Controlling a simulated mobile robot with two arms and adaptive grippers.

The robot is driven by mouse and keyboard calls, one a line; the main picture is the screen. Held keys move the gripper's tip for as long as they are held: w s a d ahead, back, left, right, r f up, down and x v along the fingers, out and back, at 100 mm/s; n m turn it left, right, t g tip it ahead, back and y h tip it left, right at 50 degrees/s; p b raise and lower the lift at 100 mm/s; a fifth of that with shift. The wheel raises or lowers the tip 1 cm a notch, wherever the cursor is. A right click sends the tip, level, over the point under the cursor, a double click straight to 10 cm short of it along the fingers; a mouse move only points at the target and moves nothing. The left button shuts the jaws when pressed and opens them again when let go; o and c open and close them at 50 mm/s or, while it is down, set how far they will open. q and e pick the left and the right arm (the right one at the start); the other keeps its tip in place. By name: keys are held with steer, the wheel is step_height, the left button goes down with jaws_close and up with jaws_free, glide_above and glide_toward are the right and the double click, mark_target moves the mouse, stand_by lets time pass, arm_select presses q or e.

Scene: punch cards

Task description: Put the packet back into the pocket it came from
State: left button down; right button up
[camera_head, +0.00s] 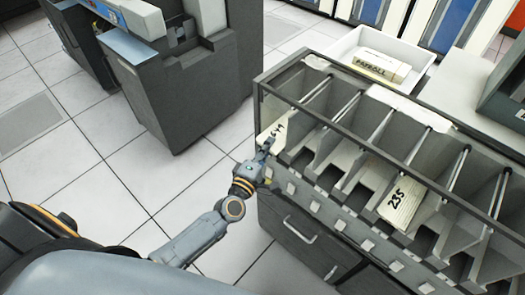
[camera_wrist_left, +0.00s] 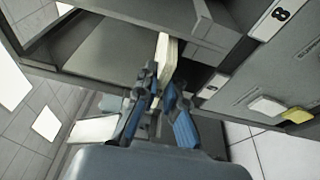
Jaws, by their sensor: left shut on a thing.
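My left gripper (camera_head: 266,153) is at the front left corner of the sorter rack (camera_head: 345,128). It is shut on a cream packet (camera_head: 272,136) with a dark handwritten number, hard to read. The packet is at the leftmost pocket of the rack; how deep it sits in there I cannot tell. In the left wrist view the gripper's blue fingers (camera_wrist_left: 161,84) close around the near end of the packet (camera_wrist_left: 166,56), which shows edge-on beside a grey pocket wall. My right gripper is not in view.
Another packet, marked 235 (camera_head: 402,198), stands in a pocket further right. Thin metal rods cross the pockets. A grey machine (camera_head: 185,85) stands to the left, with clear tiled floor between.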

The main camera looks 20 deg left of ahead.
mark_target(278, 137)
arm_select(q)
steer(key=shift+w+d, duration=0.25)
steer(key=shift+w, duration=0.45)
steer(key=shift+w+d, duration=0.25)
steer(key=shift+w, duration=0.4)
steer(key=shift+w+d, duration=0.25)
steer(key=shift+w, duration=0.45)
steer(key=shift+b, duration=0.3)
steer(key=shift+f+b, duration=0.8)
steer(key=shift+f, duration=0.15)
steer(key=c, duration=1.4)
jaws_free()
